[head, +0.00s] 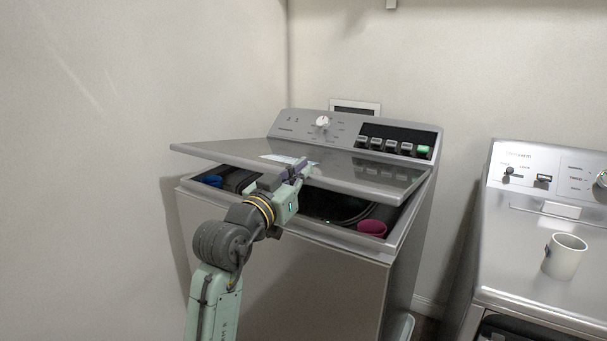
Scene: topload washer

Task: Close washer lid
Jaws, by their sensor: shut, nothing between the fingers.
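The washer (290,270) is a grey top-load machine against the back wall. Its lid (372,172) is partly lowered, tilted with its front edge raised a little above the opening. A gap shows between the lid's front edge and the washer's top rim. I cannot tell whether the fingers touch the lid. My wrist hides part of the opening and the front rim.
The control panel (350,135) stands behind the lid. A second machine (545,240) at the right holds a white mug (564,256). A wall is close on the left.

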